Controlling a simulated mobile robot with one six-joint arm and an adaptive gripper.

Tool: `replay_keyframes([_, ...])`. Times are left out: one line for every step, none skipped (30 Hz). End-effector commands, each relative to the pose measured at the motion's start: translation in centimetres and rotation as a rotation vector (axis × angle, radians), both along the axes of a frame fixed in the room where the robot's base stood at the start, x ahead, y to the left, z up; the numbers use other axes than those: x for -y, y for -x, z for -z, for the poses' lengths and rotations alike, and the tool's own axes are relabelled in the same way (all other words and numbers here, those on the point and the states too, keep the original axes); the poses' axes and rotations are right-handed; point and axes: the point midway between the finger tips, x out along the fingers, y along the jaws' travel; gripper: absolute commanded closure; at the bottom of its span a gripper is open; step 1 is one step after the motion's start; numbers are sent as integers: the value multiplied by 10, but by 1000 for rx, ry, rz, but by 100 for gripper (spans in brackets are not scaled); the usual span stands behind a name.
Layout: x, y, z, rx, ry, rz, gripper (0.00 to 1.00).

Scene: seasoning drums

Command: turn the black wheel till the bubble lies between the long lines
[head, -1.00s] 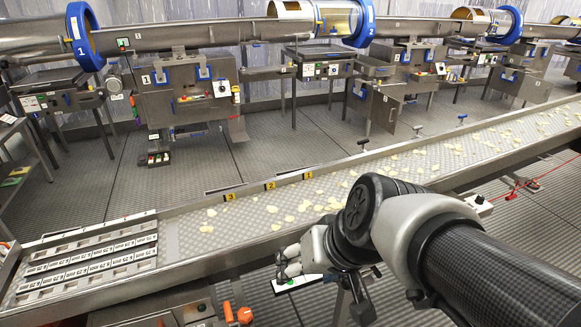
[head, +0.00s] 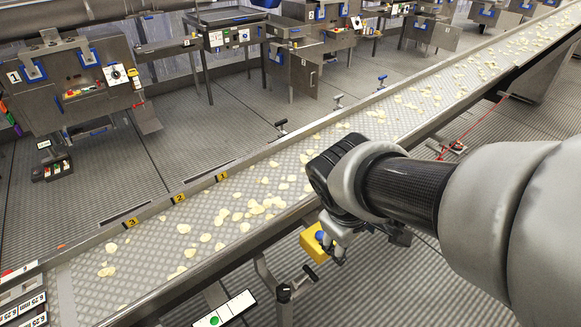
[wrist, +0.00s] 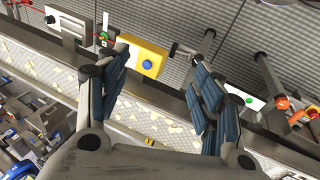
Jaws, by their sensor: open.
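My gripper (wrist: 160,68) is open and empty in the wrist view, with its blue-padded fingers wide apart. It hangs over the near edge of the conveyor, and in the head view my arm hides most of it. A white plate with a green spot (head: 224,310) lies below the near rail. It also shows right of my fingers in the wrist view (wrist: 247,100). I cannot make out a bubble or long lines on it. Dark handle-like parts (head: 284,292) stand beside this plate. I cannot tell whether one of them is the black wheel.
A yellow box with a blue button (head: 315,243) is on the conveyor's near side, seen between my fingers in the wrist view (wrist: 143,62). The conveyor (head: 75,285) carries pale chips. Orange knobs (wrist: 290,108) are at the right. Open floor (head: 410,285) lies in front.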

Motion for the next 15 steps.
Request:
replay_keyframes([-7, -14, 9, -31, 42, -72, 39])
replay_keyframes([-11, -24, 15, -43, 68, -120, 39])
replay_keyframes([-17, -36, 23, -63, 104, -189, 39])
replay_keyframes([-23, -45, 31, -76, 131, -242, 39])
replay_keyframes([-29, -54, 39, -93, 159, -298, 39])
replay_keyframes([-38, -66, 51, -112, 195, -375, 39])
replay_keyframes([-45, -74, 60, -127, 220, -434, 39])
replay_keyframes([-52, -81, 71, -143, 245, -493, 39])
replay_keyframes([-63, -90, 86, -164, 276, -572, 39])
replay_keyframes([-71, -96, 97, -178, 299, -632, 39])
replay_keyframes([-79, -101, 110, -195, 321, -693, 39])
replay_keyframes([-91, -107, 127, -217, 350, -777, 39])
replay_keyframes([-99, -110, 141, -233, 370, -839, 39])
replay_keyframes([-108, -113, 155, -248, 389, -903, 39])
replay_keyframes([-120, -115, 174, -271, 413, -986, 39])
